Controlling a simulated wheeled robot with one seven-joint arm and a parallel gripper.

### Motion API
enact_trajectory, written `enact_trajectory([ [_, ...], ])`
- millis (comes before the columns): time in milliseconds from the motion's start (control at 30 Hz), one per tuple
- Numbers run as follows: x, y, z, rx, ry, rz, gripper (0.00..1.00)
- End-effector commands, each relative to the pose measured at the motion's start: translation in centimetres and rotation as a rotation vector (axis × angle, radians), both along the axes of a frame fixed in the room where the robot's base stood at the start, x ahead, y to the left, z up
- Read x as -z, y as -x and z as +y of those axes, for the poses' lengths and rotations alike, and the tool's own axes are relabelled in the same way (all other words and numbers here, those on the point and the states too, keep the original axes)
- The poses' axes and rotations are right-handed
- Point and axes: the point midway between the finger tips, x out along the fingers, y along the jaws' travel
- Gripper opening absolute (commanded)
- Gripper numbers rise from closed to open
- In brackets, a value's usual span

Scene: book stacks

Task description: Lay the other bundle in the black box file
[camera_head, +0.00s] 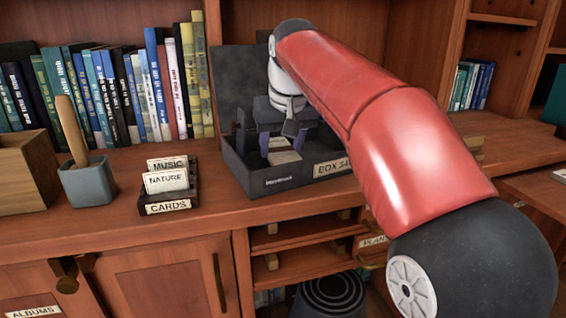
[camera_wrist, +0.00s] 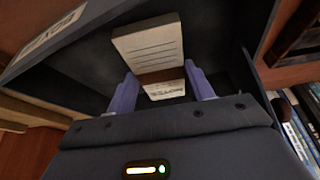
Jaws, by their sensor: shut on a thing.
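The black box file (camera_head: 248,180) stands open on the wooden counter, its lid raised at the back and a "BOX" label on its front. My gripper (camera_head: 282,147) reaches down inside it. In the wrist view, the two bluish fingers of my gripper (camera_wrist: 163,92) are shut on a bundle of pale cards (camera_wrist: 163,90) with a brown band across it. A lined pale sheet (camera_wrist: 148,44) shows just beyond the band; I cannot tell whether it belongs to the same bundle. The bundle is within the box walls; whether it touches the floor is unclear.
A card holder (camera_head: 168,200) with "MUSIC" and "NATURE" cards stands left of the box. Further left are a grey pot (camera_head: 88,183) with a wooden handle and a wooden box (camera_head: 25,172). Books (camera_head: 110,95) line the shelf behind. The counter's front strip is clear.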

Motion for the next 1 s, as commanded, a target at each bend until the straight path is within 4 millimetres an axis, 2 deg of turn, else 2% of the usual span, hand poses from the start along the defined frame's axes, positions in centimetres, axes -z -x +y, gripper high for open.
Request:
enact_trajectory([
  [33, 1.51, -0.01, 0.09, -0.001, 0.000, 0.000, 0.29],
  [100, 1.99, -0.01, 0.15, -0.001, 0.000, -0.001, 0.29],
  [500, 2.11, -0.02, 0.16, -0.001, 0.000, 0.000, 0.29],
  [533, 2.05, -0.02, 0.16, -0.001, 0.000, 0.000, 0.55],
  [667, 2.02, -0.02, 0.16, -0.001, 0.000, 0.000, 0.72],
  [1000, 1.68, -0.03, 0.17, -0.001, 0.000, -0.001, 0.74],
])
